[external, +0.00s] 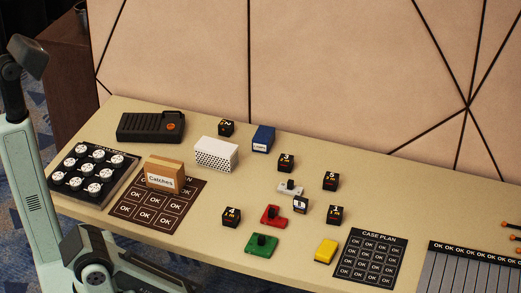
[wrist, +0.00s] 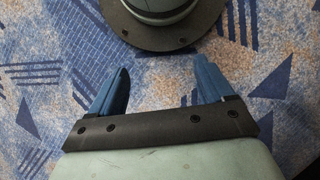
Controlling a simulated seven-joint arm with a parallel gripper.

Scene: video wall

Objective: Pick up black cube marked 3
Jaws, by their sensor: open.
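The black cube marked 3 (external: 286,163) sits on the beige table, right of the blue box and behind a small light grey piece. Its top and a front face with yellow markings show. My gripper (wrist: 161,88) shows in the wrist view with its two blue fingers wide apart and nothing between them. It is over the blue patterned carpet, away from the table. In the external view my arm stands at the left and lower left, and the fingers are not visible there. The cube is not in the wrist view.
Other black cubes marked 2 (external: 226,128), 5 (external: 330,181), 4 (external: 231,217) and 1 (external: 335,215) stand around. Near the cube are a blue box (external: 263,139), a white perforated box (external: 216,154), a grey piece (external: 290,188) and a red piece (external: 273,217). A wall panel rises behind.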

